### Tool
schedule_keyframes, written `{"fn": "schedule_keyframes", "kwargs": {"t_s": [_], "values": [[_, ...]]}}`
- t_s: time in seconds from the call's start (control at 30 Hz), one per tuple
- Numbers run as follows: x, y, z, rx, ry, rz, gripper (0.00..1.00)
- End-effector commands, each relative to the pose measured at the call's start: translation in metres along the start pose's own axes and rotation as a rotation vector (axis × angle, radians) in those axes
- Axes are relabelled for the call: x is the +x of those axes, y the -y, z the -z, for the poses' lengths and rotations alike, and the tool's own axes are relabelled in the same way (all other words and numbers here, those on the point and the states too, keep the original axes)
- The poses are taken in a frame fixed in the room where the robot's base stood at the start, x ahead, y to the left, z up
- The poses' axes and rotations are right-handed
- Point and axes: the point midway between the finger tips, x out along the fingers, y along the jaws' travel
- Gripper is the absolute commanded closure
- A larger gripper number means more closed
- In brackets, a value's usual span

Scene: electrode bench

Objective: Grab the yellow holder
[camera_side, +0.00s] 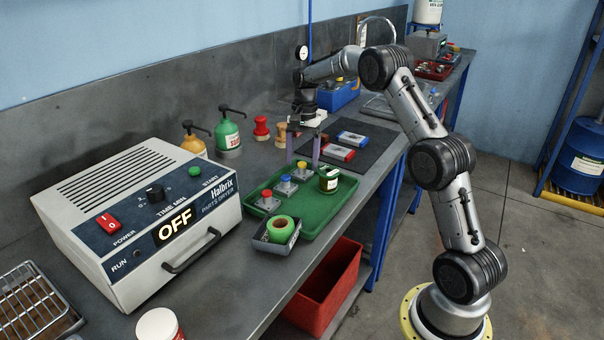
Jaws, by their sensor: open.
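The yellow holder (302,166) has a yellow knob on a grey metal base and stands upright in the green tray (318,208). It is at the far end of a row with a blue-knobbed holder (284,181) and a red-knobbed holder (267,198). My gripper (302,161) points down with its two purple fingers apart. In the picture one finger is on each side of the yellow knob, with the tips at about knob height. From this single view I cannot tell whether the fingers are fully around it or touch it. Nothing is held.
A green-and-white tin (328,179) stands in the tray, close right of the yellow holder. A grey bin (262,240) with green tape is in front. The dryer (140,215) reads OFF at left. A dark mat (372,151) with red and blue blocks lies behind.

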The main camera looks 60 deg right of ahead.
Motion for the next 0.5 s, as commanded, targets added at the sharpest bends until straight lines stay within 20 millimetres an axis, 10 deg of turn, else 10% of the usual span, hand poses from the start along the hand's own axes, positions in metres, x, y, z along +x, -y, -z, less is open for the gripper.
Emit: {"fn": "schedule_keyframes", "kwargs": {"t_s": [0.5], "values": [[0.029,0.0,0.002,0.0,0.0,0.0,0.22]]}}
